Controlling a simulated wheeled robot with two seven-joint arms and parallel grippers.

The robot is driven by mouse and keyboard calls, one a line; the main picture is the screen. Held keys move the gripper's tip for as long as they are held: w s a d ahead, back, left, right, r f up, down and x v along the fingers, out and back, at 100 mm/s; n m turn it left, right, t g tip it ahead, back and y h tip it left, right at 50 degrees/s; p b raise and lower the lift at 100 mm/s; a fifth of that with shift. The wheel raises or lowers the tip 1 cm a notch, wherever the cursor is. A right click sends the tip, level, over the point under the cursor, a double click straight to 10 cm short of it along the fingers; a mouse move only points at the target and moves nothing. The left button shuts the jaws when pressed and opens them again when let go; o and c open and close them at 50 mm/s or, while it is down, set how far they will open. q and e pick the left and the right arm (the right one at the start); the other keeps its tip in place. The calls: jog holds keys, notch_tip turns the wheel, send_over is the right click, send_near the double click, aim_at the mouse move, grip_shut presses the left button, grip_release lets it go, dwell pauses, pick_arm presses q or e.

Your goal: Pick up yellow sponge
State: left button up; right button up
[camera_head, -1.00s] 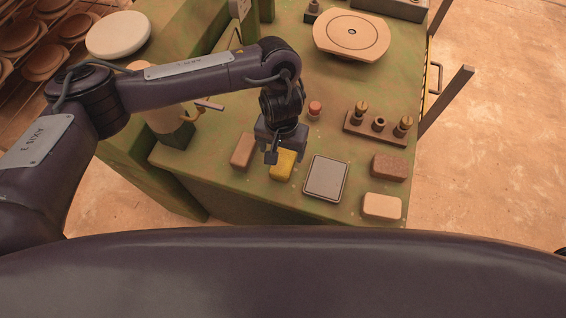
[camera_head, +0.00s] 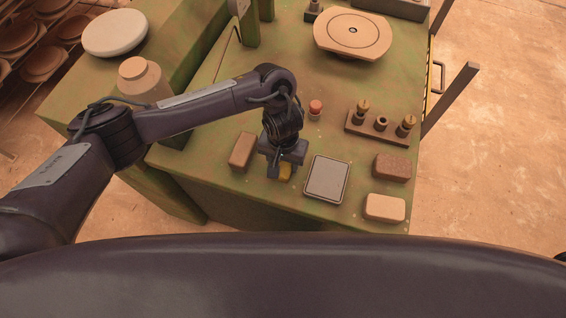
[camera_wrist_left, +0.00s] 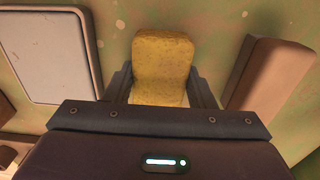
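The yellow sponge (camera_head: 286,173) lies on the green worktop near its front edge, mostly covered by my left gripper in the head view. My left gripper (camera_head: 280,172) points down over it. In the left wrist view the sponge (camera_wrist_left: 162,62) shows between the two fingers (camera_wrist_left: 160,88), one close along each side. Any gap between fingers and sponge is too small to make out clearly. The sponge appears still on the worktop. My right gripper is not in view.
A brown block (camera_head: 242,152) lies just left of the sponge, and a grey framed plate (camera_head: 327,178) just right. Further right are a dark brown block (camera_head: 391,167) and a pale block (camera_head: 385,207). A red button (camera_head: 316,107) and a brass-fitted rack (camera_head: 381,125) stand behind.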

pick_arm(q)
jog(key=c, duration=0.4)
jog(key=shift+w+r+p, duration=0.1)
jog(key=shift+r+p, duration=0.25)
jog(key=shift+r, duration=0.35)
notch_tip(320, 180, up, 8)
jog(key=p, duration=0.3)
jog(key=shift+w, duration=0.1)
jog(key=r, duration=1)
jog(key=shift+s+r+p, duration=0.2)
jog(key=shift+r+p, duration=0.1)
jog(key=o, duration=0.4)
jog(key=c, duration=0.4)
